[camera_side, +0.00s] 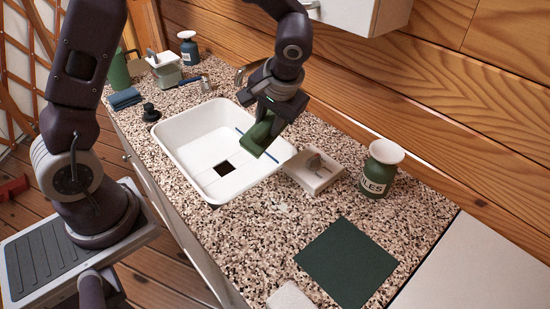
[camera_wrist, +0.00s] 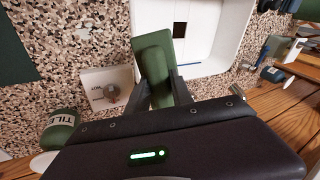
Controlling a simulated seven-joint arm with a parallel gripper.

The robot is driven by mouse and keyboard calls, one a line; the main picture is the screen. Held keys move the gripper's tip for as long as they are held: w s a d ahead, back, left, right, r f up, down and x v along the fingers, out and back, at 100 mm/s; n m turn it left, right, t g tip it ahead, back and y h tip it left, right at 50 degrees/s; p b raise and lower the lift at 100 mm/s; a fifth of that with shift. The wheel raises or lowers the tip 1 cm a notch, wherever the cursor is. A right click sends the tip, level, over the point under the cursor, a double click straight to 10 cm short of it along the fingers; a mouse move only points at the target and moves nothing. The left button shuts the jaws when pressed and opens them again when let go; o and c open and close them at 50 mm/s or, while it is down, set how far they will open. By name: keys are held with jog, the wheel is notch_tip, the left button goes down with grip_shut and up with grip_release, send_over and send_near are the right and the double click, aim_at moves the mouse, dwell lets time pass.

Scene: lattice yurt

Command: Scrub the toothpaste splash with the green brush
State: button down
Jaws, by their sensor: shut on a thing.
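My gripper (camera_side: 271,110) is shut on the green brush (camera_side: 259,136), holding it over the right edge of the white sink (camera_side: 187,130). In the wrist view the brush (camera_wrist: 153,60) sticks out between the two dark fingers of my gripper (camera_wrist: 160,92), with the sink beside it. A faint pale smear, which looks like the toothpaste splash (camera_side: 281,207), lies on the speckled counter in front of the sink; it also shows faintly in the wrist view (camera_wrist: 84,34). The brush is apart from the smear.
A dark green mat (camera_side: 347,262) lies at the front right. A black stopper (camera_side: 151,113) and folded blue cloth (camera_side: 124,98) are left. Counter around the smear is clear.

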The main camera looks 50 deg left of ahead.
jog(key=s+d+f+n+g+h, duration=0.1)
jog(key=s+d+f+n+h, duration=0.1)
jog(key=d+n, duration=0.45)
jog(key=s+d+f+n+h, duration=0.2)
jog(key=d+n+h, duration=0.1)
jog(key=n, duration=0.6)
jog(key=shift+s+a+f, duration=0.1)
jog(key=shift+a+f, duration=0.05)
jog(key=shift+f, duration=1.45)
jog(key=shift+s+a+f, duration=0.1)
jog(key=shift+f, duration=1.45)
jog(key=shift+f, duration=0.55)
